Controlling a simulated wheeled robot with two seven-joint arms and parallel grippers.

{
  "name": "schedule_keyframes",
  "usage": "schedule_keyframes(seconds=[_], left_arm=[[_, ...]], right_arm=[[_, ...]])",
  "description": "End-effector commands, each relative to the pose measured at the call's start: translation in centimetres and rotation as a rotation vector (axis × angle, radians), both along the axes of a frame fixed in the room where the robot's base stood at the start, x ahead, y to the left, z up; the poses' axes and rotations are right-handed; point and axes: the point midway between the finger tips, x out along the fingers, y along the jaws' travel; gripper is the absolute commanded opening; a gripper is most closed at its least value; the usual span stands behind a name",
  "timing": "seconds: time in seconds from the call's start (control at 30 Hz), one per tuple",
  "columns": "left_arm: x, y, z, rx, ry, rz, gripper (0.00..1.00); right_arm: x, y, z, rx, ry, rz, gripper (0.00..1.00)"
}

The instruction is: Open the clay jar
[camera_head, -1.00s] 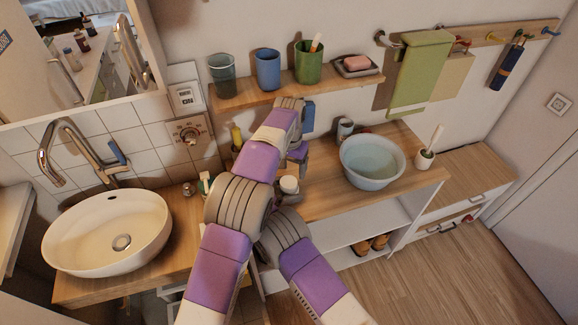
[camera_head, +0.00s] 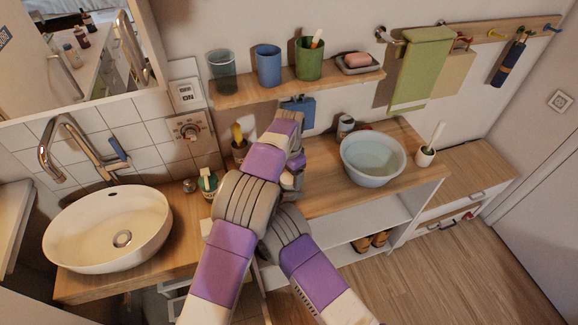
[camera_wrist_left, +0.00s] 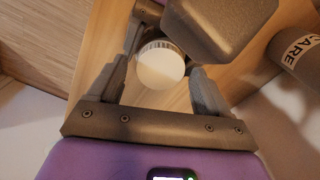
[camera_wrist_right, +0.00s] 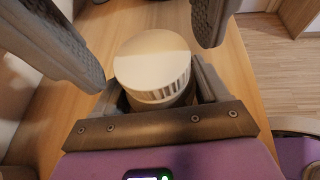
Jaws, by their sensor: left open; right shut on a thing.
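The clay jar (camera_wrist_right: 165,102) stands upright on the wooden counter in the right wrist view, with its pale round lid (camera_wrist_right: 152,62) on top and its lower part hidden. My right gripper (camera_wrist_right: 158,88) is shut on the jar, one finger on each side. My left gripper's two fingers show above the jar, one on each side of the lid. In the left wrist view my left gripper (camera_wrist_left: 165,75) is open, with the lid (camera_wrist_left: 160,66) between its fingers and visible gaps beside it. My arms hide the jar in the head view.
A blue-grey basin (camera_head: 373,160) and a white pot with a brush (camera_head: 425,156) stand right on the counter (camera_head: 330,198). A shelf (camera_head: 340,80) with cups runs above. A labelled container (camera_wrist_left: 298,54) is close to my left gripper.

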Motion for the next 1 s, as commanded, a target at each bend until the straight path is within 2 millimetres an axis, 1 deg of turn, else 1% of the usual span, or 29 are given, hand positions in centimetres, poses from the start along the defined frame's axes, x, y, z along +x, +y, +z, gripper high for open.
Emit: schedule_keyframes(seconds=[0.1, 0.37, 0.73, 0.77, 0.87, 0.97, 1.0], left_arm=[[-0.01, 0.02, -0.62, 0.001, 0.001, 0.001, 0.78], [0.0, 0.04, -0.7, 0.0, 0.0, 0.001, 0.78], [0.0, 0.02, -0.67, 0.0, 0.0, 0.001, 0.22], [0.0, 0.02, -0.67, 0.0, 0.0, 0.001, 0.2], [0.0, 0.02, -0.66, 0.0, 0.0, 0.023, 0.2], [0.0, 0.01, -0.64, 0.0, 0.0, 0.124, 0.19], [0.0, 0.01, -0.63, 0.0, 0.0, 0.185, 0.19]], right_arm=[[0.01, -0.01, 0.01, 0.0, 0.0, 0.0, 0.0], [0.01, -0.01, 0.01, 0.0, 0.0, 0.0, 0.0], [0.01, -0.01, 0.01, 0.0, 0.0, 0.0, 0.0], [0.01, -0.01, 0.01, 0.0, 0.0, 0.0, 0.0], [0.01, -0.01, 0.01, 0.0, 0.0, 0.0, 0.0], [0.01, -0.01, 0.01, 0.0, 0.0, 0.0, 0.0], [0.01, -0.01, 0.01, 0.0, 0.0, 0.0, 0.0]])
